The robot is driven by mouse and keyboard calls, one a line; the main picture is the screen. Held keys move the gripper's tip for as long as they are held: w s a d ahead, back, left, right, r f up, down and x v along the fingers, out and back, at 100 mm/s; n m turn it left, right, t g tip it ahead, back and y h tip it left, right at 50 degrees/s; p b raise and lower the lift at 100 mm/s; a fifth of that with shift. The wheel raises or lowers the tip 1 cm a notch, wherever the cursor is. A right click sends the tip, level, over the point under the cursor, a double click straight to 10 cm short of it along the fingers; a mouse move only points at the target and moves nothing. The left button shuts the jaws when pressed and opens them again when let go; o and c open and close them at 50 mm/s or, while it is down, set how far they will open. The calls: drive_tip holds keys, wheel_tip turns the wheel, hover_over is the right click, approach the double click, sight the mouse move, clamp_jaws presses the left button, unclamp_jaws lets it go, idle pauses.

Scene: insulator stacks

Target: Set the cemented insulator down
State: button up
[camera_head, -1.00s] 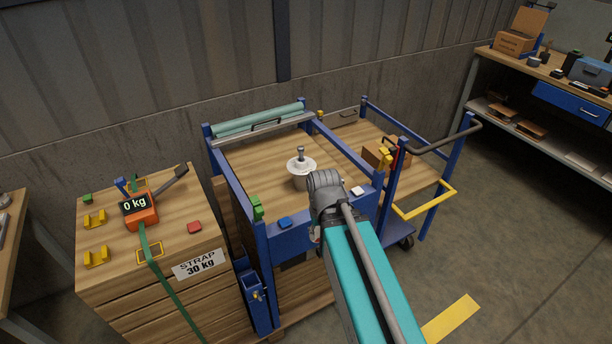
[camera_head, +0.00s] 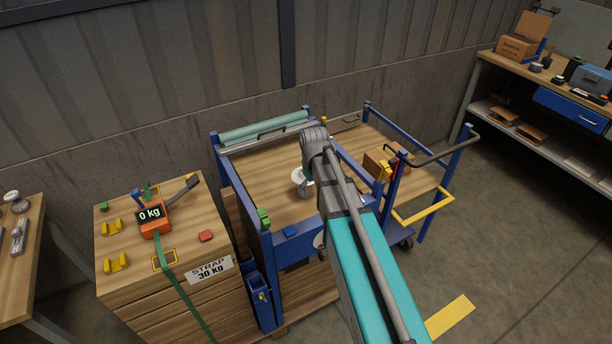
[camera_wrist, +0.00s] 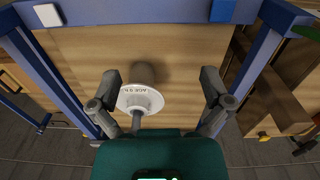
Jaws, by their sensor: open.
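The cemented insulator (camera_head: 300,178), a white disc with a grey cap and a metal pin, stands upright on the wooden deck of the blue-framed cart (camera_head: 265,180). My arm's wrist partly covers it in the head view. In the wrist view the insulator (camera_wrist: 140,98) shows its pin pointing toward the camera, with lettering on the disc. My gripper (camera_wrist: 163,88) is open, its two fingers on either side of the insulator. The left finger is near the disc, and a wider gap is on the right. No finger clearly touches it.
Blue rails and posts frame the cart, with a teal roll (camera_head: 262,125) at its back. A wooden chest (camera_head: 190,225) with an orange 0 kg strap device (camera_head: 153,218) stands left. A cardboard box (camera_head: 380,161) sits on the right part. Bare deck surrounds the insulator.

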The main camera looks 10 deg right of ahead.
drive_tip(key=w+r+n+p, duration=0.1)
drive_tip(key=w+r+p, duration=0.1)
drive_tip(key=w+r, duration=0.1)
drive_tip(key=w+r+n+p, duration=0.1)
drive_tip(key=w+r+p, duration=0.2)
drive_tip(key=w, duration=0.3)
drive_tip(key=w+r+n+p, duration=0.2)
drive_tip(key=w+r, duration=0.1)
drive_tip(key=w, duration=0.2)
drive_tip(key=shift+w, duration=0.2)
drive_tip(key=shift+f, duration=0.2)
wheel_tip(320, 180, down, 8)
drive_tip(key=b, duration=0.8)
drive_tip(key=shift+f, duration=0.15)
drive_tip(key=shift+f, duration=0.1)
drive_tip(key=shift+w+f+b, duration=0.2)
drive_tip(key=shift+f+b, duration=2.3)
drive_tip(key=shift+b, duration=0.25)
drive_tip(key=shift+c, duration=0.3)
clamp_jaws()
drive_tip(key=shift+r, duration=0.1)
